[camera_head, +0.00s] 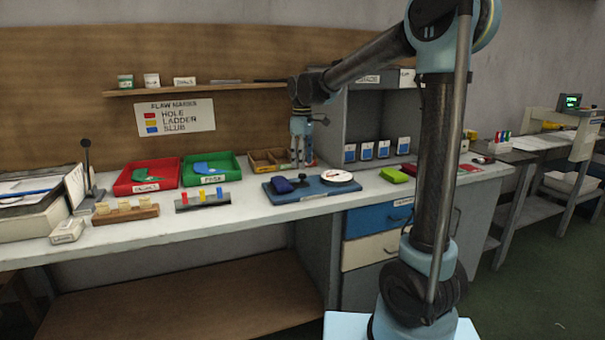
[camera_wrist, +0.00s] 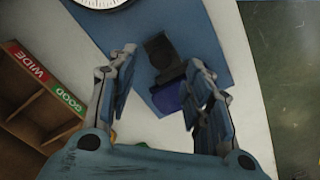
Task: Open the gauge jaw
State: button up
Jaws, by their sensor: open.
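The gauge stands on a blue board (camera_head: 318,191), with a round white dial (camera_head: 337,176) at its right end; in the wrist view the dial (camera_wrist: 98,2) is cut off by the top edge. A dark block (camera_wrist: 164,52), which looks like the gauge jaw, is on the board. A dark blue piece (camera_wrist: 168,98) lies against it and also shows in the head view (camera_head: 282,186). I cannot tell whether the jaw is open. My gripper (camera_wrist: 160,68) is open and points down above the board, its fingers on either side of the dark block, with no visible grip on it.
A wooden sorting box (camera_wrist: 22,95) with WIDE and GOOD labels is beside the board. Red (camera_head: 148,178) and green (camera_head: 210,170) trays stand to the left. A rack of coloured pegs (camera_head: 203,201) is in front of them. Bright green and red items (camera_head: 394,175) lie right.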

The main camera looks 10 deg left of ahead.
jog(key=shift+f, duration=2.45)
grip_shut()
